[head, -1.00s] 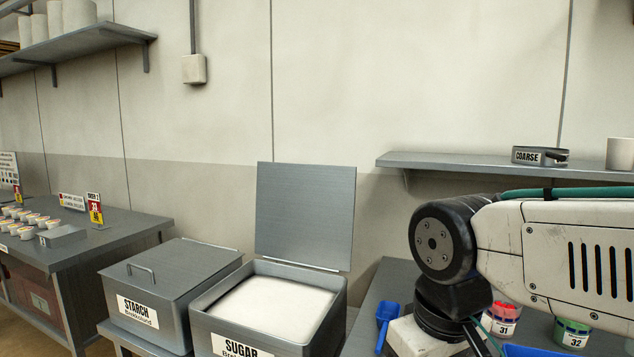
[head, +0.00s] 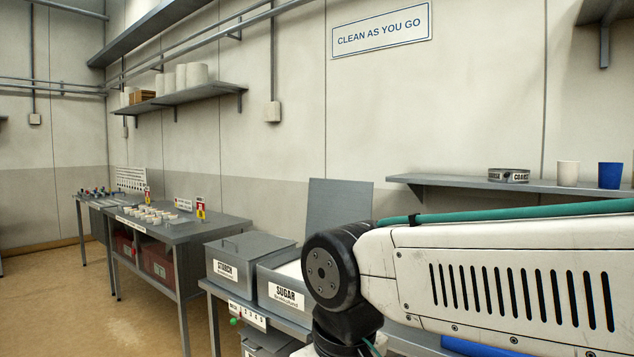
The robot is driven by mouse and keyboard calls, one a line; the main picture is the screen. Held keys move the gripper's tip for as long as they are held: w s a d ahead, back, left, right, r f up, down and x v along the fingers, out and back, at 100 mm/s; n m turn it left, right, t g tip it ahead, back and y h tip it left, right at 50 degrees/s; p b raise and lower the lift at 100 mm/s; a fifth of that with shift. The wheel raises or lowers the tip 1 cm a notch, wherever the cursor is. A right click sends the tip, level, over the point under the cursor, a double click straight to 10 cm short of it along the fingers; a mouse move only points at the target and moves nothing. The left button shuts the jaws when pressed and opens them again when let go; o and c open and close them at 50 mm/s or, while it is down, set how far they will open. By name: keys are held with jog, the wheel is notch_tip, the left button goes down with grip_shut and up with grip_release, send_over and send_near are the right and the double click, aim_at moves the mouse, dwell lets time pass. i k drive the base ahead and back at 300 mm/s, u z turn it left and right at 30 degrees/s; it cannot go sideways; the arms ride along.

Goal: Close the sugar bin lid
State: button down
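The sugar bin (head: 284,289) is a grey metal box labelled SUGAR, on a grey bench at the lower middle of the head view. Its lid (head: 340,208) stands upright at the back, open. White sugar (head: 293,269) shows inside, partly hidden behind my arm. My arm crosses the lower right of the view and covers the right side of the bin. My gripper is out of the picture.
The shut starch bin (head: 248,259) stands left of the sugar bin. A wall shelf (head: 470,186) at right holds a COARSE sieve (head: 508,175), a white cup (head: 568,173) and a blue cup (head: 610,175). A table (head: 180,229) with small tubs stands farther left. Floor (head: 60,310) is clear at left.

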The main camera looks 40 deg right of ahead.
aim_at(332, 203)
jog(key=u, duration=0.4)
jog(key=i, duration=2.1)
jog(key=z, duration=1)
jog(key=i, duration=0.8)
jog(key=z, duration=0.95)
